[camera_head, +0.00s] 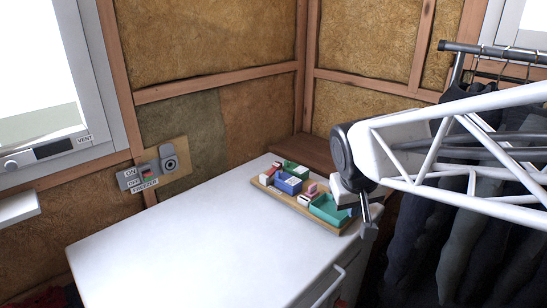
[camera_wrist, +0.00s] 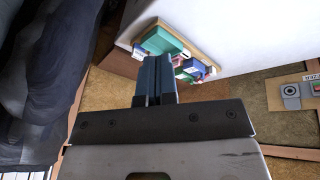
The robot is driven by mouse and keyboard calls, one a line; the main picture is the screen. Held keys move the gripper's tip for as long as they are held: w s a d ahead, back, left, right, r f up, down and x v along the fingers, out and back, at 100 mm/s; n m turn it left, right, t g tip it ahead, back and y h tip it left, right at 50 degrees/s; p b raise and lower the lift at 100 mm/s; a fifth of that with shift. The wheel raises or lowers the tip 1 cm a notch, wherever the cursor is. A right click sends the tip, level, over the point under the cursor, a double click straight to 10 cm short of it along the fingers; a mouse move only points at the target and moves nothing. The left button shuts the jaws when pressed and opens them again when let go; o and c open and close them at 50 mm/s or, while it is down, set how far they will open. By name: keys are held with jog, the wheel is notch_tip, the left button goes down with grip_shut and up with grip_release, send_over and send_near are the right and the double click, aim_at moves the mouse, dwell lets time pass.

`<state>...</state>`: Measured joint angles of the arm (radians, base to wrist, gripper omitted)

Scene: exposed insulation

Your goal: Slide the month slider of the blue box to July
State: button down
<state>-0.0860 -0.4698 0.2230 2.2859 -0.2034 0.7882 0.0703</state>
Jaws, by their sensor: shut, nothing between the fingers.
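The blue box (camera_head: 288,184) sits among other small boxes on a wooden board (camera_head: 283,197) at the back right of the white top. Its month slider and lettering are too small to make out. In the wrist view a blue piece (camera_wrist: 188,67) shows just right of my fingers, partly hidden. My gripper (camera_head: 370,226) is to the right of the board, beyond the teal box, apart from the blue box. In the wrist view my gripper (camera_wrist: 153,58) has its two fingers together with nothing held between them.
A teal box (camera_head: 328,211), a green box (camera_head: 297,168), a red and white piece (camera_head: 268,174) and a pink piece (camera_head: 308,190) share the board. The white top (camera_head: 200,247) is clear at left. Dark clothes (camera_head: 470,210) hang at right. A freezer switch panel (camera_head: 140,177) is on the wall.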

jog(key=w+a+f+n+t, duration=0.1)
jog(key=w+a, duration=0.3)
jog(key=w, duration=0.6)
jog(key=w+a+f+n+t, duration=0.15)
jog(key=w+a, duration=0.25)
jog(key=w, duration=0.5)
jog(key=w+a+f+n, duration=0.2)
jog(key=w+a+f, duration=0.2)
jog(key=w+a, duration=0.2)
jog(key=w+a+f+n+t, duration=0.1)
jog(key=w+a+f, duration=0.3)
jog(key=w, duration=0.5)
jog(key=shift+w+a+f+n+y, duration=0.15)
jog(key=shift+a+f+n+y, duration=0.2)
jog(key=shift+a, duration=0.65)
send_near(275, 177)
notch_tip(275, 177, down, 5)
jog(key=w+a, duration=0.1)
jog(key=w, duration=0.1)
jog(key=shift+w+d+r, duration=0.2)
jog(key=shift+w+d, duration=0.35)
jog(key=shift+w, duration=0.15)
